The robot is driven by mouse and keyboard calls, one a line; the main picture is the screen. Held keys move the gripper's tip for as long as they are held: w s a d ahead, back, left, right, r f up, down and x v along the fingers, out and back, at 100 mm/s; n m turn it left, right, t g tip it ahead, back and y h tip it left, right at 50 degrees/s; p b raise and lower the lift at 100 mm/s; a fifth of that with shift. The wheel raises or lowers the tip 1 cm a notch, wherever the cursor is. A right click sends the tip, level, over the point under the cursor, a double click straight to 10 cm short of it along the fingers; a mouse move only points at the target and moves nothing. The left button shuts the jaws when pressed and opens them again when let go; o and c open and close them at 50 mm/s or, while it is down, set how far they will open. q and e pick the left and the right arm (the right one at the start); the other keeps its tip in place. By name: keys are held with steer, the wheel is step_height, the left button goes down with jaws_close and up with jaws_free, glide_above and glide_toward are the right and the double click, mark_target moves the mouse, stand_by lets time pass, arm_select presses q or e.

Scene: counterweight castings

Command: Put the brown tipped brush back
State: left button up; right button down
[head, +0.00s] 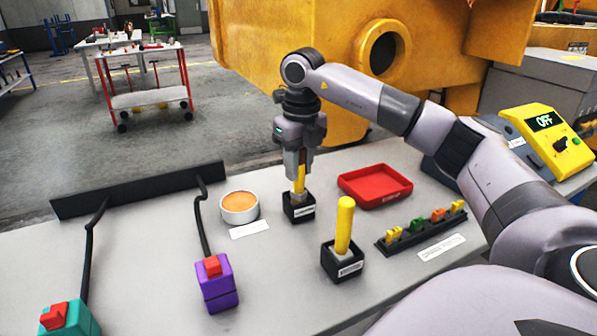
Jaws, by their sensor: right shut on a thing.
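My right gripper (299,168) points down over a small black holder (299,210) with a white label. It is shut on a yellow-handled brush (300,185), whose lower end is inside or right at that holder. The brush's tip is hidden, so I cannot see its colour. A second yellow-handled brush (344,226) stands upright in another labelled black holder (343,263), nearer and to the right. Its tip is hidden too. My left gripper is out of view.
A round tin with orange content (240,206) stands left of the gripper, a red tray (375,187) to the right. A black rack (421,230) holds coloured clips. A purple block (217,284) and teal block (69,320) sit at front left on the grey table (270,290).

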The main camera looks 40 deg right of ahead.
steer(key=shift+f, duration=0.8)
steer(key=c, duration=0.9)
jaws_free()
steer(key=r, duration=0.4)
steer(key=r+p, duration=0.1)
steer(key=r, duration=0.7)
steer(key=shift+s, duration=0.35)
steer(key=shift+s, duration=0.1)
